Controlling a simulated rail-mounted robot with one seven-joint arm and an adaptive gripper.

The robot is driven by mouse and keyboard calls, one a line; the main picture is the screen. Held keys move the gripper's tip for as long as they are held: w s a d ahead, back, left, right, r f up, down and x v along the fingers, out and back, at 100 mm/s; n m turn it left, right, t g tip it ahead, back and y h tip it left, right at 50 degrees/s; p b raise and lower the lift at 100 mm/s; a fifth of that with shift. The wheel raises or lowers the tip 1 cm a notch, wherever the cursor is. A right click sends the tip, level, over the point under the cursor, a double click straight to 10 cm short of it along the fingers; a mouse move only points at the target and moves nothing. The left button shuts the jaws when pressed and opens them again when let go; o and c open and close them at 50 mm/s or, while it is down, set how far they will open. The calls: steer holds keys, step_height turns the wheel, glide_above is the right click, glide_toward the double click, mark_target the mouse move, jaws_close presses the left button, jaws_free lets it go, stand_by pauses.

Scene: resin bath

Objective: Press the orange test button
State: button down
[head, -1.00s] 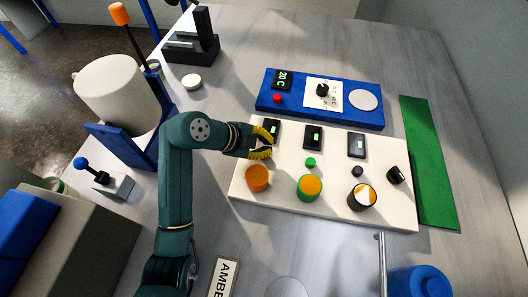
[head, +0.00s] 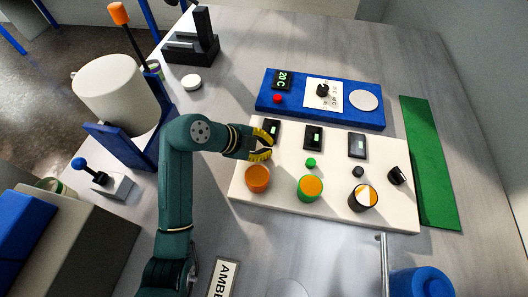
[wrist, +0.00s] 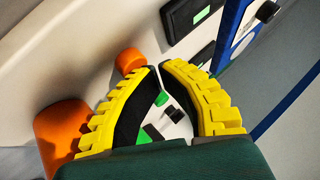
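The small orange button (wrist: 130,61) shows in the wrist view beside the tip of the left finger, on the white panel. In the head view it is hidden behind my gripper. My gripper (head: 272,148) is over the panel's left part; its yellow-backed fingers curve together at the tips, with only a narrow gap and nothing held, as the wrist view (wrist: 160,66) shows. Contact with the button cannot be made out. The white panel (head: 280,203) also carries a large orange cap (head: 257,179), a green button (head: 311,162) and a dark button (head: 358,171).
An orange-topped green knob (head: 309,188) and an orange-and-white-topped black knob (head: 363,197) stand along the panel's front. Small displays (head: 314,137) line its back. A blue unit (head: 360,118) lies behind. A white drum (head: 118,95) stands left of my arm.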

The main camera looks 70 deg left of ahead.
steer(key=shift+f, duration=0.2)
steer(key=shift+r, duration=0.15)
steer(key=shift+r+p, duration=0.65)
steer(key=shift+r, duration=0.2)
step_height(320, 180, up, 5)
steer(key=p, duration=0.4)
stand_by(0.8)
